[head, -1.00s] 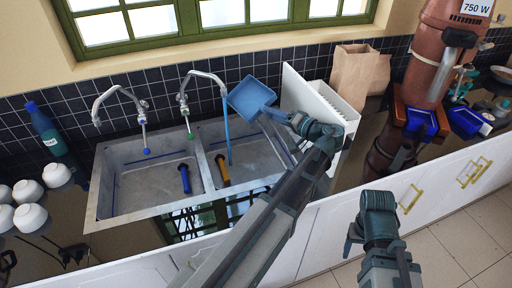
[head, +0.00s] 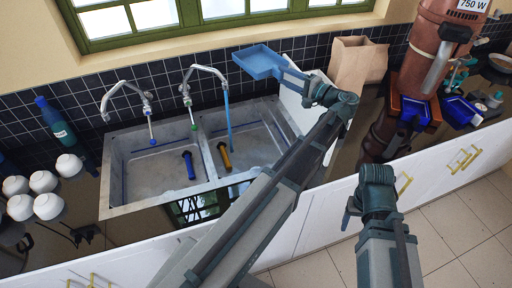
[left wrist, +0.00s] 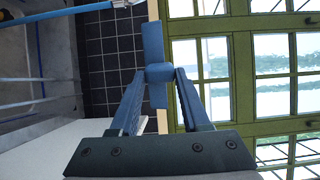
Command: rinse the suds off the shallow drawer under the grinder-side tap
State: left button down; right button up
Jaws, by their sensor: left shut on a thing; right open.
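The shallow blue drawer (head: 261,62) is held above and behind the right basin, its tray side partly facing the camera. No suds show on it at this size. My left gripper (head: 290,76) is shut on its handle end; the left wrist view shows the fingers closed on a narrow blue piece (left wrist: 155,45). The grinder-side tap (head: 207,73) is the right one, and a blue stream (head: 228,120) runs into the right basin (head: 255,147). The drawer is to the right of the stream, apart from it. My right gripper (head: 350,212) is open and empty before the counter.
The left tap (head: 125,88) stands over the left basin (head: 150,172). A white rack (head: 291,105) and a paper bag (head: 357,62) stand right of the sink, then the brown grinder (head: 430,60) with a blue drawer in it. White bowls (head: 43,181) stand at left.

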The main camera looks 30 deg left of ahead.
jog(key=shift+r, duration=0.15)
notch_tip(320, 180, up, 5)
jog(key=p, duration=0.5)
dwell(0.8)
jog(key=shift+f+b, duration=0.4)
jog(key=shift+f, duration=0.15)
jog(key=shift+r, duration=0.1)
jog(key=c, duration=0.4)
jog(key=shift+o, duration=0.2)
